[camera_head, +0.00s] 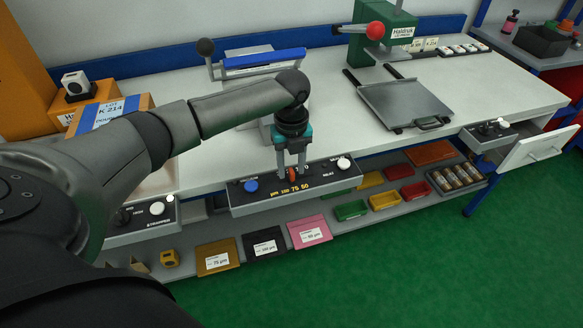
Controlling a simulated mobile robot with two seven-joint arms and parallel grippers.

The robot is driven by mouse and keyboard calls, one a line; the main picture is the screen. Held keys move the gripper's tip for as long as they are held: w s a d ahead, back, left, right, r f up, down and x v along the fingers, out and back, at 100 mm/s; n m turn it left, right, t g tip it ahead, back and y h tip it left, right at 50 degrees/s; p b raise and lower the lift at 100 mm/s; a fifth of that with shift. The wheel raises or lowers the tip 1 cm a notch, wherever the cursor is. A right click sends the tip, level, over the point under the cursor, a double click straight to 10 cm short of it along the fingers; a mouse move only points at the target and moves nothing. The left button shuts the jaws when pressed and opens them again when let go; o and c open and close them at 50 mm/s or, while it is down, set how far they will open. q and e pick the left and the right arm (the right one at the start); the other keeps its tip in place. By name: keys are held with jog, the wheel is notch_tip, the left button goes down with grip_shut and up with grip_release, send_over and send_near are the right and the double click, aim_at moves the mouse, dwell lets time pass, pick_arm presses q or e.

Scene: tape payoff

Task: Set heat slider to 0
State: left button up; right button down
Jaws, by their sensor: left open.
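A dark control panel (240,203) is fixed to the front edge of the white bench. It carries orange markings reading "µm 100 75 50", a blue button (251,186) and a white button (343,163). My left gripper (291,172) points down over the middle of this panel, its fingers open. A small red-orange piece shows between the fingertips, possibly a slider knob; contact cannot be told. A "0" mark shows just right of the fingers. Any heat label is too small to read or hidden. My right gripper is not in view.
A second panel with knobs (157,208) sits at the left, another (490,128) at the right beside an open drawer (538,148). A grey machine with a blue bar (264,60) stands behind the gripper. A green press (380,30) and grey plate (405,103) stand right.

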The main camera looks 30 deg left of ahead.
pick_arm(q)
jog(key=shift+f, duration=0.1)
grip_shut()
dwell(0.3)
dwell(1.1)
